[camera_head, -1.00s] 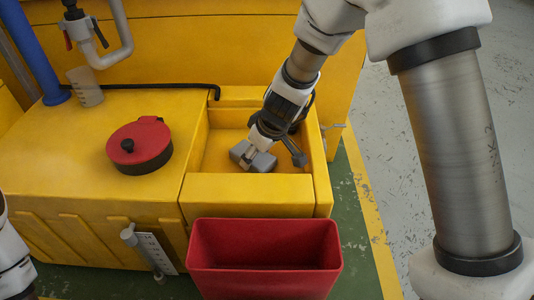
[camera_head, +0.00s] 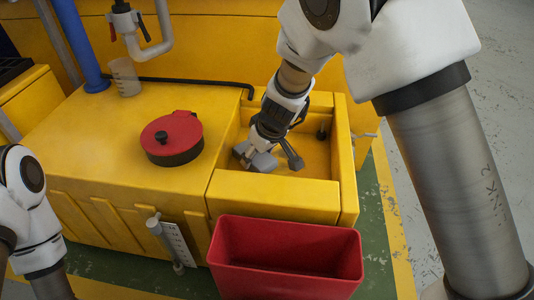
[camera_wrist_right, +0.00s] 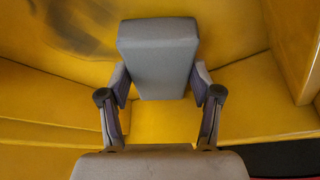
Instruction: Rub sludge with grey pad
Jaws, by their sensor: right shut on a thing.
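My right gripper (camera_head: 264,153) is shut on the grey pad (camera_head: 262,162), low inside the yellow open basin (camera_head: 275,197). In the right wrist view the grey pad (camera_wrist_right: 158,55) is a plain block between the two fingers (camera_wrist_right: 160,95). A dark smear, seemingly the sludge (camera_wrist_right: 78,25), marks the yellow surface at the upper left of that view, beyond and left of the pad. I cannot tell whether the pad touches the surface. The smear is not clear in the head view. My left arm shows at the left edge, but its gripper is out of view.
A red bin (camera_head: 285,262) stands in front of the basin. A red lid (camera_head: 172,137) and a clear beaker (camera_head: 125,76) are on the yellow top left of the basin. A small dark fitting (camera_head: 322,131) stands at the basin's back right.

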